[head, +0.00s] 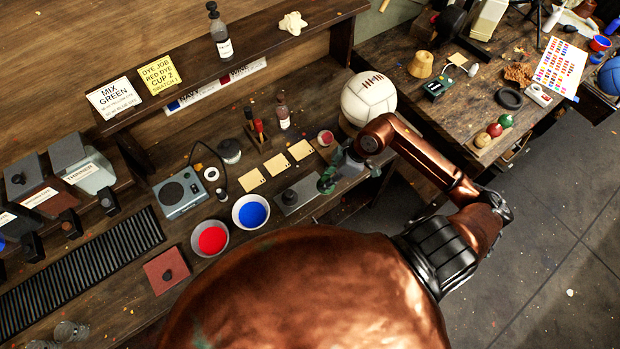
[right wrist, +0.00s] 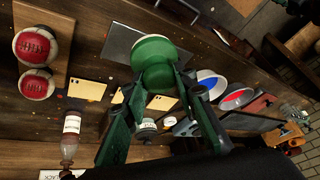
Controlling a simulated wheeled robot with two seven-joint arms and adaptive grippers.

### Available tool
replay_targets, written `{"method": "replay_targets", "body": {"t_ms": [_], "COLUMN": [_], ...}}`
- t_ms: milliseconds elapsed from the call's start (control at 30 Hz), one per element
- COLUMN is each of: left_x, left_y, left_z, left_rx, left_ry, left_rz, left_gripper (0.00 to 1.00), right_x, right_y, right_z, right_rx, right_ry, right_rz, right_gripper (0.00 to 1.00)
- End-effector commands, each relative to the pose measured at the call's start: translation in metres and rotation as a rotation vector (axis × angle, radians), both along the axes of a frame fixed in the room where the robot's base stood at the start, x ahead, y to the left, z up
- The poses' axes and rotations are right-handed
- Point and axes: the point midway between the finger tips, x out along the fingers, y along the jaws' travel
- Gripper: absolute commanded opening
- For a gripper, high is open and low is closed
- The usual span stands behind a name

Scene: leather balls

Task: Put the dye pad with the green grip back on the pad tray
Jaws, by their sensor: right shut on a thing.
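The dye pad with the green grip (right wrist: 155,62) is between the fingers of my right gripper (right wrist: 160,105) in the right wrist view, its round green shape facing the camera. In the head view my right gripper (head: 337,172) is shut on it above the right end of the grey pad tray (head: 312,202). The tray shows in the right wrist view (right wrist: 118,42) just behind the pad. A dark knob (head: 290,197) stands on the tray's left part. I cannot tell whether the held pad touches the tray. My left gripper is not in view.
A pale stitched ball (head: 368,98) sits behind my right forearm. A red square with a dark knob (head: 166,271) lies at front left.

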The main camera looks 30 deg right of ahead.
Motion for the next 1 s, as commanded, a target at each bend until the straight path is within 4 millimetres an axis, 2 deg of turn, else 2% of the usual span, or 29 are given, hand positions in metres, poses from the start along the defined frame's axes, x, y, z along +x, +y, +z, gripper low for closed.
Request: {"method": "replay_targets", "body": {"t_ms": [100,200,400,633,833,1000], "left_x": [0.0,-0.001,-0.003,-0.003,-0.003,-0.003], "left_y": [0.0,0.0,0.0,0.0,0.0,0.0], "left_z": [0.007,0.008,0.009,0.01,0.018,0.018], "left_rx": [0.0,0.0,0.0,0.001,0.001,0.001], "left_ry": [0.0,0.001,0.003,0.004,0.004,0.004], "left_rz": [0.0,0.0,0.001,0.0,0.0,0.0], "left_gripper": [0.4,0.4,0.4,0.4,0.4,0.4], "right_x": [0.03,0.043,0.064,0.074,0.073,0.073], "right_y": [0.005,0.006,0.008,0.009,0.009,0.009], "right_z": [-0.01,-0.033,-0.058,-0.07,-0.097,-0.101], "right_rx": [0.003,0.003,0.002,0.001,0.0,0.0], "right_ry": [-0.001,0.002,0.001,0.001,0.003,0.0], "right_rz": [-0.001,-0.002,0.0,0.0,-0.001,0.001], "right_gripper": [0.06,0.06,0.06,0.06,0.06,0.06]}}
